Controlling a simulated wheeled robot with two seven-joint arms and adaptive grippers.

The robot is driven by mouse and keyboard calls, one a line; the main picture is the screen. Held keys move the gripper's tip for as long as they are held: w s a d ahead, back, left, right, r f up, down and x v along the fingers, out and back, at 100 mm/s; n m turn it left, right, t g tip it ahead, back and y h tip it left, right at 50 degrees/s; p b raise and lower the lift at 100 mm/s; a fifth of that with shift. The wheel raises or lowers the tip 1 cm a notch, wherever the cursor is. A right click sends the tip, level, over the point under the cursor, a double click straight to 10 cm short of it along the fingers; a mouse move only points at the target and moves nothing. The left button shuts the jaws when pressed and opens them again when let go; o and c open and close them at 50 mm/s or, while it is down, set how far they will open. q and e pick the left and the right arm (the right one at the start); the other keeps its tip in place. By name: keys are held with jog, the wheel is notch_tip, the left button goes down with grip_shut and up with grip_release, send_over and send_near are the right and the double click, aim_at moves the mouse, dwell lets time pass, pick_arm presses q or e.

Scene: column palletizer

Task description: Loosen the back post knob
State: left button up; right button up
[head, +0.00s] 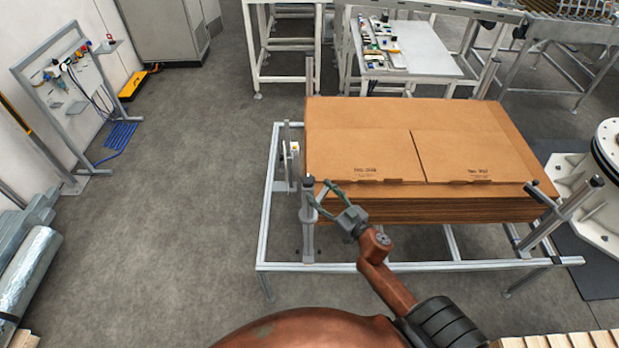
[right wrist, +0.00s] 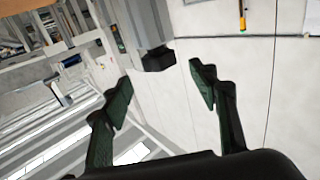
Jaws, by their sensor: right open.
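A grey upright post (head: 308,232) with a dark top stands at the near left corner of the cardboard stack. In the right wrist view a grey post (right wrist: 137,22) comes in from the top, with a black knob (right wrist: 158,59) at its lower end. My right gripper (head: 319,194) is open beside the upper part of the near left post. In the right wrist view its fingers (right wrist: 160,76) are spread, with the knob showing between and beyond them. I cannot tell whether a finger touches the post. My left gripper is not in view.
Flat cardboard sheets (head: 400,140) lie stacked on a metal frame (head: 264,215). Another post with a crossbar (head: 560,215) stands at the stack's right corner. A white workbench (head: 425,50) is behind.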

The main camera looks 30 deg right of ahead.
aim_at(313, 185)
jog(key=w, duration=0.7)
jog(key=shift+a+f+p, duration=0.15)
jog(key=shift+a+p, duration=0.25)
jog(key=shift+c, duration=0.2)
jog(key=c, duration=1.1)
